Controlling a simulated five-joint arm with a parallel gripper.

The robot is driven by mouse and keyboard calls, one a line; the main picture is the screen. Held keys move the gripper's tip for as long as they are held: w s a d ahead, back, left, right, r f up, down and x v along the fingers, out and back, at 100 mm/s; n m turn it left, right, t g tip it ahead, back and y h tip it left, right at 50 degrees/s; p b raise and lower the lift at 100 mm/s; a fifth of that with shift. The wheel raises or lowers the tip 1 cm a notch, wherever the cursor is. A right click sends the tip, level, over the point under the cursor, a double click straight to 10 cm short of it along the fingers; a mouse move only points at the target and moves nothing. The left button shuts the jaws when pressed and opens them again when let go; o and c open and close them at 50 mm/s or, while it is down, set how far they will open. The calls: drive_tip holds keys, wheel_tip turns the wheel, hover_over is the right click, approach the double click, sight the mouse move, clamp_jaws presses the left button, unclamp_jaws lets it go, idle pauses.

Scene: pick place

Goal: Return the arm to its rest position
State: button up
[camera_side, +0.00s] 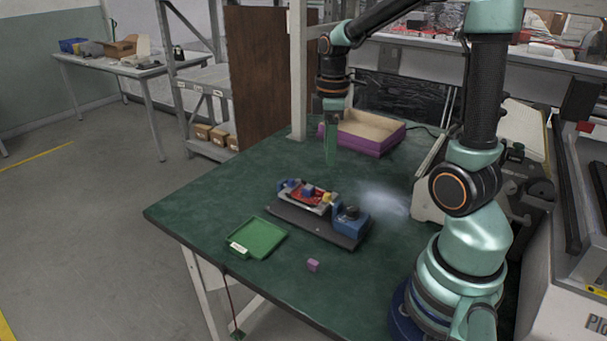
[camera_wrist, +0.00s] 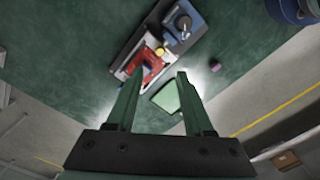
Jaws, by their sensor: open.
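My gripper (camera_side: 331,143) hangs pointing down over the back part of the green table (camera_side: 190,205), in front of the purple-sided box. In the wrist view my gripper (camera_wrist: 155,88) shows two green fingers spread apart with nothing between them. The fingers are clear of the objects in the middle of the table. My arm rises from its base at the right of the side view and reaches over to the left.
A dark board (camera_side: 292,220) carries a blue vise (camera_side: 350,220) and a red tray (camera_side: 312,195) with small parts. A green tray (camera_side: 265,238) and a purple cube (camera_side: 313,265) lie in front. A purple-sided box (camera_side: 375,146) stands behind. The table's left side is clear.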

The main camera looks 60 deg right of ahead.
drive_tip(key=shift+r, duration=0.6)
